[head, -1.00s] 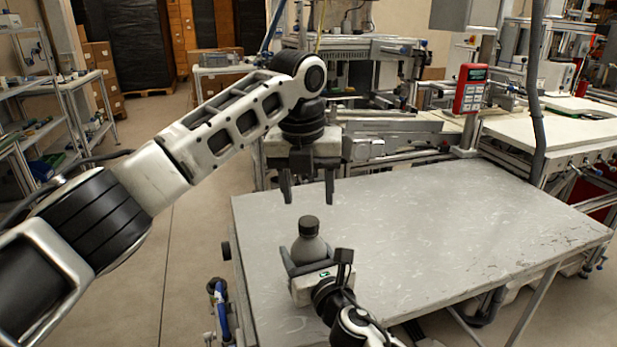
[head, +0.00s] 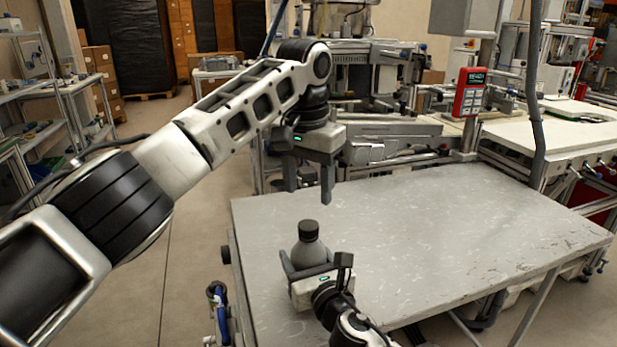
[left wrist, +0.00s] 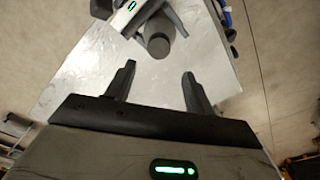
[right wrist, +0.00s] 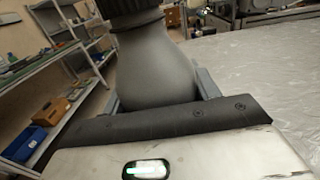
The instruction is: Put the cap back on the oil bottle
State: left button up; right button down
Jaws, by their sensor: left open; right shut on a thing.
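The grey oil bottle (head: 309,252) stands upright at the left part of the table, with its dark cap (head: 309,229) sitting on top of the neck. My right gripper (head: 306,272) is shut around the bottle's body. The right wrist view shows the bottle (right wrist: 156,65) close up between the fingers, with the dark ribbed cap (right wrist: 136,20) cut by the top edge. My left gripper (head: 309,195) is open and empty, above the cap and apart from it. In the left wrist view the cap (left wrist: 158,47) lies beyond the open fingers (left wrist: 158,85).
The grey table (head: 450,235) is bare to the right of the bottle. A red handheld device (head: 469,92) is mounted on a post behind the table. Shelves (head: 60,110) stand at the far left. A conveyor frame (head: 390,140) runs behind the table.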

aim_at(308, 225)
pick_arm(q)
jog(key=n, duration=0.5)
jog(key=shift+r, duration=0.15)
jog(key=n, duration=0.8)
jog(key=shift+s+r, duration=0.1)
jog(key=shift+r, duration=0.05)
jog(key=n, duration=0.5)
jog(key=shift+d+r+g, duration=0.1)
jog(key=shift+g, duration=0.2)
jog(key=n, duration=0.5)
jog(key=shift+s+r+n, duration=0.1)
jog(key=shift+n, duration=0.3)
jog(key=shift+f, duration=4.05)
jog(key=c, duration=1)
